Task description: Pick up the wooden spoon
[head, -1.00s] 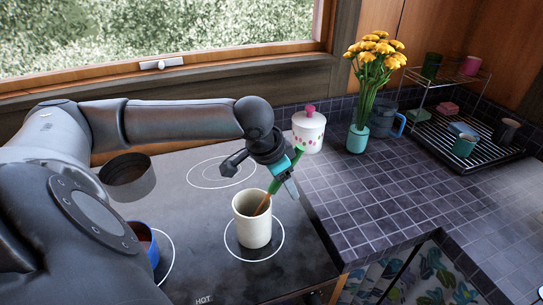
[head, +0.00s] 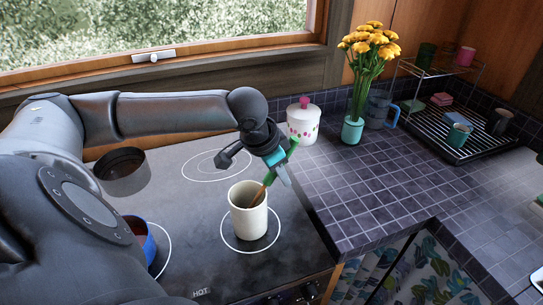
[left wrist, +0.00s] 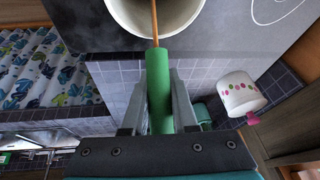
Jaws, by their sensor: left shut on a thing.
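The wooden spoon has a green handle and a thin wooden shaft (head: 257,196). It leans inside a cream cylindrical pot (head: 250,222) on the stove, and its lower end is hidden by the pot wall. My left gripper (head: 279,170) is above the pot's right rim, shut on the green handle. In the left wrist view the handle (left wrist: 159,85) lies between the two fingers, and the shaft runs into the cream pot (left wrist: 128,14). My right gripper is not in view.
A blue pot (head: 149,243) and a dark pot (head: 122,165) stand on the stove to the left. A white lidded jar (head: 303,125), a flower vase (head: 352,130) and a dish rack (head: 470,140) stand behind and right. The tiled counter (head: 360,195) is mostly clear.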

